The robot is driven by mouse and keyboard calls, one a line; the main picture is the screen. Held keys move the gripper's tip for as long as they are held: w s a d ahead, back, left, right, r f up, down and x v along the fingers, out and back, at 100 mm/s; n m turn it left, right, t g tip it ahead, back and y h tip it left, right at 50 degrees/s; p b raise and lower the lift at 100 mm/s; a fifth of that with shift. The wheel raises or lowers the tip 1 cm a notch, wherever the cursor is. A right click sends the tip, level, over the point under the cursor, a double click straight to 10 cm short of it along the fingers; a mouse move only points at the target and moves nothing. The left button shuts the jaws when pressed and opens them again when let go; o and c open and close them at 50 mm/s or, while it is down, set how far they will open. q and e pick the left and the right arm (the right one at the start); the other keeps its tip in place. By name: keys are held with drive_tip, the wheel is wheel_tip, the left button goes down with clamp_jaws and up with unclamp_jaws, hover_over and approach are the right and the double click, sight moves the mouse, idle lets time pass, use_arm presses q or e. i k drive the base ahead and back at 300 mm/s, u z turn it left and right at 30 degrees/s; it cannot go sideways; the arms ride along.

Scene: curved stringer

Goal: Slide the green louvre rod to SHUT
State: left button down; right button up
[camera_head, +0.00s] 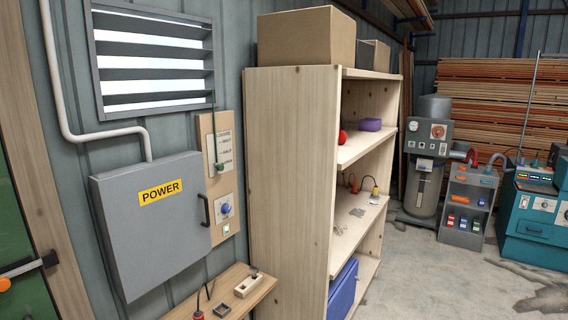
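The green louvre rod (215,128) hangs down from the lower right corner of the louvre (155,55) and runs over a pale label plate (224,144) on a wooden wall panel. Its green knob (219,167) is low on the plate, beside the lowest of the marks. The lettering is too small to read surely. The louvre's grey slats are apart, with bright light showing between them. Neither of my grippers is in view.
A grey POWER box (152,218) juts from the wall left of the rod. A blue knob (225,208) is below it. A tall wooden shelf (291,170) stands close on the right. A small bench (262,287) with small items is underneath. Open floor lies far right.

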sight(220, 167)
drive_tip(key=z, duration=0.35)
drive_tip(key=i, duration=1.4)
drive_tip(key=u, duration=0.45)
